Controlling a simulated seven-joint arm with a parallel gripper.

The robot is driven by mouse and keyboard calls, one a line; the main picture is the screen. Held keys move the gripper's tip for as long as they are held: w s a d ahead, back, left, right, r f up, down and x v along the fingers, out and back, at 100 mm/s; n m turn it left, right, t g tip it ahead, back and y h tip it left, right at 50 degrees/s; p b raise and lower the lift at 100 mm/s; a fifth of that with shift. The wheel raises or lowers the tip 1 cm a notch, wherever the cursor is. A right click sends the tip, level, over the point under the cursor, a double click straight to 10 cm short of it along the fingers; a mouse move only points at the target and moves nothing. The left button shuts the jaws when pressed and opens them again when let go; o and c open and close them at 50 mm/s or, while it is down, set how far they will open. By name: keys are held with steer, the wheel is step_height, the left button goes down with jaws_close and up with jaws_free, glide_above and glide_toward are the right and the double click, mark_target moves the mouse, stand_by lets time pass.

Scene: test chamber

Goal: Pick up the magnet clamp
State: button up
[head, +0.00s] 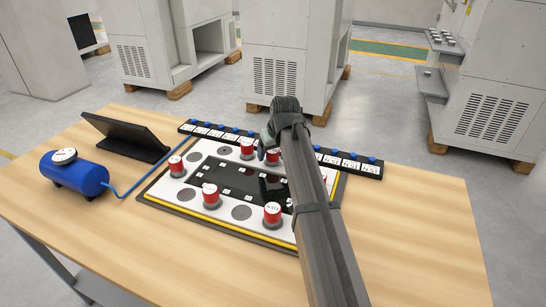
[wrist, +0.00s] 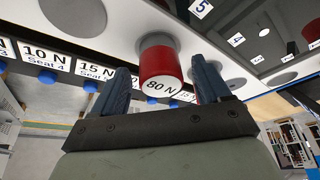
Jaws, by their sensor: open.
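Several red magnet clamps with white, force-marked tops stand on a white plate (head: 178,194) with a dark centre panel. One red clamp marked 80 N (wrist: 160,62) is between the two blue-grey fingers of my gripper (wrist: 160,75) in the wrist view. The fingers are spread, with the clamp between them; contact is not clear. In the head view my gripper (head: 267,142) is over the plate's far side, and my arm covers part of the plate. Other clamps are at the plate's left (head: 175,166), front left (head: 211,197) and front (head: 272,216).
A dark rail (head: 345,165) with white force labels and blue knobs runs along the plate's far side. A blue tank (head: 75,175) with a gauge and hose, and a dark tilted screen (head: 125,135), stand at left. The table's right side (head: 420,220) is clear.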

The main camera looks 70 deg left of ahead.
steer(key=shift+c, duration=0.2)
steer(key=c, duration=1.2)
steer(key=shift+c, duration=0.6)
